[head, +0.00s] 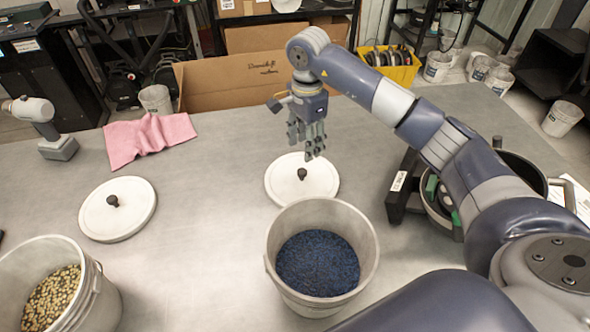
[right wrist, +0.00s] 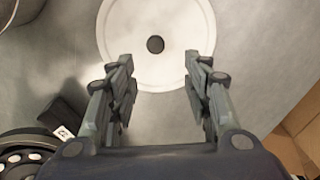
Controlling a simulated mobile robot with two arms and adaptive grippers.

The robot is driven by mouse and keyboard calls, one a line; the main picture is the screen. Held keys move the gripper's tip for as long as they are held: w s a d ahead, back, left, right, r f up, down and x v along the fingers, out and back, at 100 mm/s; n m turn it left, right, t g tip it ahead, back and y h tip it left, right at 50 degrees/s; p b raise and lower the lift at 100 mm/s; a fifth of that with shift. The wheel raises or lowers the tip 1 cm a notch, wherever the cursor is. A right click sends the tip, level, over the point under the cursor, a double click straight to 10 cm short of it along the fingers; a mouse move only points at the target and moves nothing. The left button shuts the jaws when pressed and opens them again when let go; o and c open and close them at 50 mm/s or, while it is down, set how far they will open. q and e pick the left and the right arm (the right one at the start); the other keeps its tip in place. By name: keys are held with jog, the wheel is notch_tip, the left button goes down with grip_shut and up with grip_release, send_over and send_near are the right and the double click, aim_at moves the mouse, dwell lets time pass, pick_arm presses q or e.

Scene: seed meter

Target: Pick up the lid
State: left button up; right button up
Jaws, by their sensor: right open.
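A round white lid (head: 322,183) with a black knob lies flat on the table behind the bucket of dark blue grains. In the right wrist view the same lid (right wrist: 178,28) lies ahead, its knob in line with the gap between the fingers. A second white lid (head: 128,222) with a black knob lies on the left side of the table. My right gripper (head: 308,150) is above the middle lid, pointing down, open and empty; its fingers also show in the right wrist view (right wrist: 160,68). My left gripper is not in view.
A bucket of blue grains (head: 371,258) stands in front of the middle lid, a bucket of beige seeds (head: 98,300) at front left. A dark device (head: 402,190) stands right.

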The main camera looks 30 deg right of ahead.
aim_at(302, 171)
jog(key=shift+s+f+p, duration=0.15)
jog(key=shift+s+f, duration=0.05)
jog(key=shift+f, duration=0.4)
jog(key=shift+s+f+p, duration=0.15)
jog(key=shift+f, duration=0.75)
jog(key=f+p, duration=0.1)
jog(key=f, duration=0.1)
jog(key=a+f+p, duration=0.1)
jog(key=f, duration=0.1)
jog(key=shift+s+a+f+p, duration=0.1)
jog(key=shift+f+p, duration=0.25)
jog(key=shift+p, duration=0.05)
jog(key=shift+f, duration=0.4)
jog(key=shift+c, duration=0.5)
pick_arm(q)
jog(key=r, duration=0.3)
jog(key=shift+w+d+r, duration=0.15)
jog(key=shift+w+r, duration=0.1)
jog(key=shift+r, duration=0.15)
pick_arm(e)
grip_shut()
